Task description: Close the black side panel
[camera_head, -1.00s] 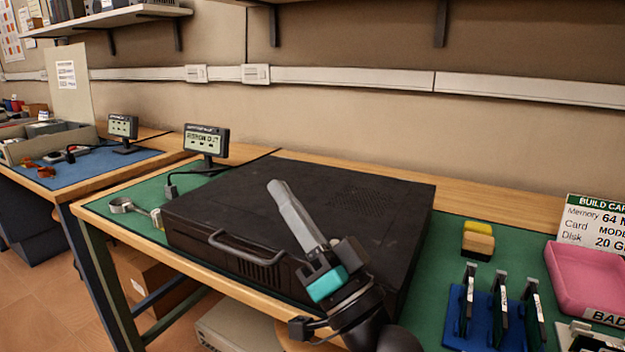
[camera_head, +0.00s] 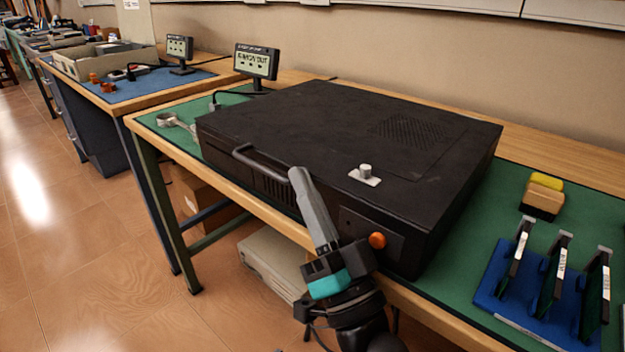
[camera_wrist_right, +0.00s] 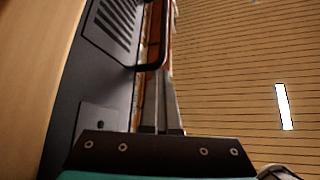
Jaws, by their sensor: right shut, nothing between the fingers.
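The black computer case (camera_head: 330,125) lies flat on the green mat of the workbench. Its top looks closed, with a vent area and a small metal knob (camera_head: 365,173) on a pale plate. A dark handle (camera_head: 262,166) and an orange button (camera_head: 377,240) are on its front. My right gripper (camera_head: 298,175) is shut and empty, in front of the case near the right end of the handle. In the right wrist view, its fingers (camera_wrist_right: 162,110) are together, close beside the handle (camera_wrist_right: 152,62); contact cannot be told. My left gripper is not in view.
A blue rack (camera_head: 535,295) with upright cards and a yellow-and-tan block (camera_head: 542,196) stand to the right. A small display (camera_head: 256,64) stands behind the case, and a metal bracket (camera_head: 176,122) lies at its left. Floor is open at left.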

